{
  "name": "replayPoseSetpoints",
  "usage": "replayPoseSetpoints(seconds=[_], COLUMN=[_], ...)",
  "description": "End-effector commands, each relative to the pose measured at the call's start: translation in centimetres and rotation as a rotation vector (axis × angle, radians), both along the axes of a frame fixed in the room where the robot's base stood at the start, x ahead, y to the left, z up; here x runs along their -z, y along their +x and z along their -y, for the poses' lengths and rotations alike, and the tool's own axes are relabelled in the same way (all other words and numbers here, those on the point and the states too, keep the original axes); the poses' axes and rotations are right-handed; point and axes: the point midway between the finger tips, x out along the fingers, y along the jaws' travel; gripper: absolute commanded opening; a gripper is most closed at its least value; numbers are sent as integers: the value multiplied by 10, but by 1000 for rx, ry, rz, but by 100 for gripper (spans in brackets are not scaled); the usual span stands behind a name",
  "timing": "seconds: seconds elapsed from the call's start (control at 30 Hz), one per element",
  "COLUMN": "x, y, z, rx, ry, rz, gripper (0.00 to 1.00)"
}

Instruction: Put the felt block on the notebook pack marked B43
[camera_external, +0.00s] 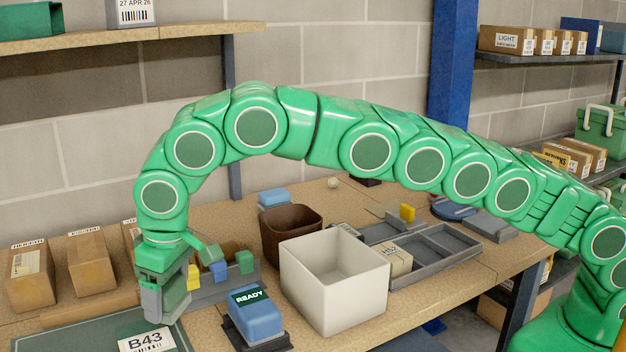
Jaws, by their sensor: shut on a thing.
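The label B43 (147,338) lies on a flat dark green surface (75,338) at the bottom left, which I take for the notebook pack; the frame's bottom edge cuts it off. My gripper (163,306) points down just above and behind this label. It is shut on a small greyish piece (151,304), which seems to be the felt block. The fingers hide much of it. I cannot tell whether its underside touches the surface below.
A blue block marked READY (257,316) sits on a dark base to the right. Beyond are a white bin (334,285), a brown bin (290,232) and a grey divided tray (436,262). Cardboard boxes (90,262) stand at left. Small coloured blocks (218,269) sit close behind my gripper.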

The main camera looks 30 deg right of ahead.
Motion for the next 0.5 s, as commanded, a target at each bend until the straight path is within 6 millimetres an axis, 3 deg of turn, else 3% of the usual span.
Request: replayPoseSetpoints(seconds=[0.23, 0.5], x=[17, 23], y=[6, 10], z=[-12, -18], rx=[0, 1], ry=[-1, 1], rz=[-3, -1], gripper=[43, 43])
